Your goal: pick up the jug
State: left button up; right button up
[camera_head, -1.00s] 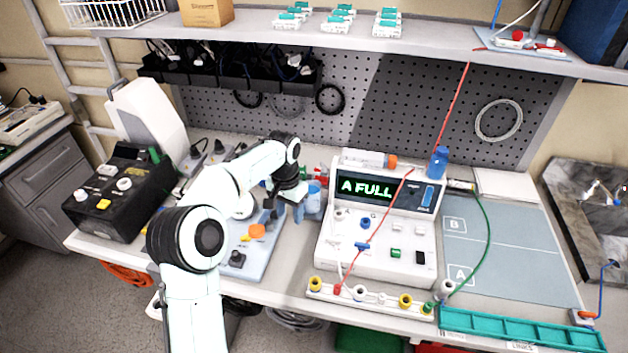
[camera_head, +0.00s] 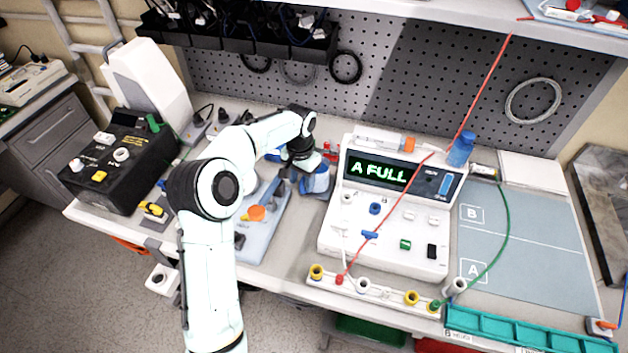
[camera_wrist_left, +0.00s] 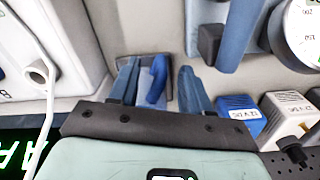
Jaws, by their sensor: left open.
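The jug (camera_head: 319,184) is blue and stands on the bench between the blue-grey device and the white pump box. My left gripper (camera_head: 302,184) is at the jug and partly hides it. In the left wrist view the jug (camera_wrist_left: 145,68) shows as a grey-blue squarish shape with a bright blue handle. There my left gripper (camera_wrist_left: 158,88) is open, one finger on each side of the jug. I cannot tell whether either finger touches it. My right gripper is not in view.
The white pump box (camera_head: 390,215) with an "A FULL" display stands close on the right. The blue-grey device (camera_head: 262,228) is close on the left. A red line and a green tube (camera_head: 507,215) cross the right side.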

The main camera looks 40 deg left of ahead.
pick_arm(q)
notch_tip(320, 180, down, 5)
jog(key=shift+w, duration=0.15)
grip_shut()
